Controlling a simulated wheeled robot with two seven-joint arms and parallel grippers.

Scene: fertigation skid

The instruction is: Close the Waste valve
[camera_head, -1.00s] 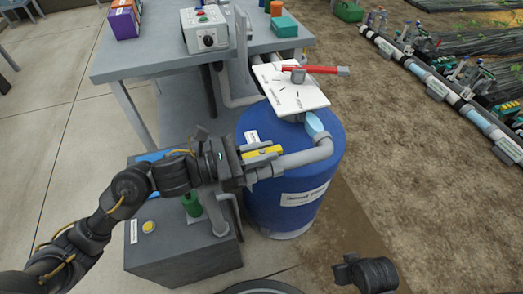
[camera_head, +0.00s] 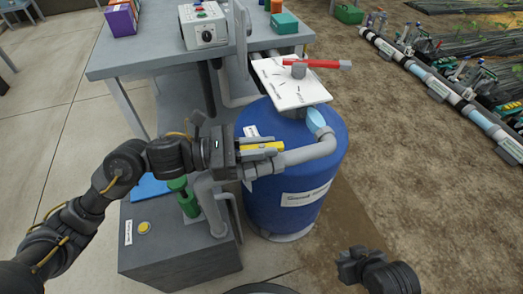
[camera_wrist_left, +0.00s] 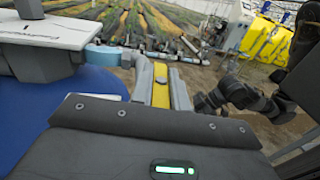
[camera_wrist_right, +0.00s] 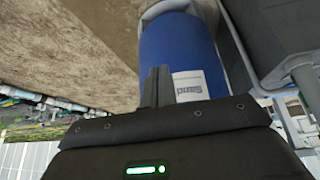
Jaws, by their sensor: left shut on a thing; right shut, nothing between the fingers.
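A yellow valve lever (camera_head: 262,148) sits by the grey pipe (camera_head: 315,150) that runs out of the blue tank's top. I cannot read a Waste label on it. My left gripper (camera_head: 262,150) is shut on this lever. In the left wrist view the yellow lever (camera_wrist_left: 161,88) shows between the two grey fingers (camera_wrist_left: 162,90), lying along them. The valve body is mostly hidden by the gripper. My right gripper (camera_head: 350,262) hangs empty at the lower right in the head view, apart from the tank. Its fingers (camera_wrist_right: 157,86) are closed together in the right wrist view.
The blue tank (camera_head: 320,170) carries a white dial plate (camera_head: 290,90) with a red lever (camera_head: 325,63). A grey table (camera_head: 140,60) is behind. Bare soil lies right.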

